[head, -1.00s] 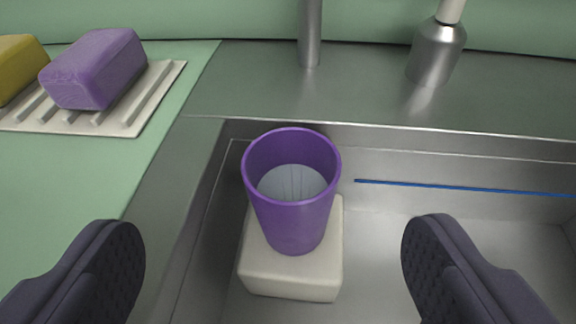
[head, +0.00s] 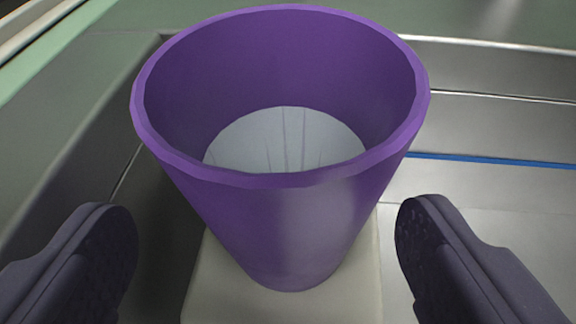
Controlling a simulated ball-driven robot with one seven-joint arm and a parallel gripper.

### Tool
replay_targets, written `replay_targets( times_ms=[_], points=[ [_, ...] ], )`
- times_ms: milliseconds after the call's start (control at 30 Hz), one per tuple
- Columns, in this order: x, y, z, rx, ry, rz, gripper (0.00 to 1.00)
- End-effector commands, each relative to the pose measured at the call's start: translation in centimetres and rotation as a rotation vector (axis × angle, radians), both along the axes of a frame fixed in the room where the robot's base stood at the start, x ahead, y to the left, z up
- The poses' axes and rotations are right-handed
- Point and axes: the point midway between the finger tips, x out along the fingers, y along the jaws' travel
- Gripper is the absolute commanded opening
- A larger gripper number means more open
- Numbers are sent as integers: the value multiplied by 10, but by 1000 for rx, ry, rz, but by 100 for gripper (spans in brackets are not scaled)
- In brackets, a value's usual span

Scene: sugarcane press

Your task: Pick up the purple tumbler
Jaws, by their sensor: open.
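The purple tumbler (head: 285,225) stands upright in the middle of the head view, with its wide mouth facing up and a pale grey inner bottom. It rests on a cream block (head: 215,285) inside the metal sink. My gripper (head: 265,240) is open, with one dark finger on each side of the tumbler's lower part. Gaps show between both fingers and the tumbler in the picture. Nothing is held. Much of the block is hidden by the tumbler and the lower edge of the view.
The steel sink wall (head: 60,185) rises close on the left. A thin blue line (head: 490,160) runs along the sink to the right. Bare sink floor (head: 500,220) lies right of the tumbler. A green counter (head: 50,60) is at the upper left.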

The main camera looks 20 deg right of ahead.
Motion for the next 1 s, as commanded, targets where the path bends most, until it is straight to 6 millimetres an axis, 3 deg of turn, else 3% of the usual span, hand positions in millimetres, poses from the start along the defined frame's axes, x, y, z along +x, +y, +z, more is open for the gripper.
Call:
replay_targets(
  times_ms=[300, 567, 667, 833, 900, 1000],
  points=[
    [36, -19, -26, -1, 0, 1, 94],
    [40, -20, -27, 2, 2, 0, 94],
    [40, -20, -27, 3, 2, -1, 75],
    [39, -20, -28, 3, 4, -1, 36],
    [39, -20, -28, 3, 3, -1, 27],
    [39, -20, -28, 3, 4, -1, 26]
  ],
)
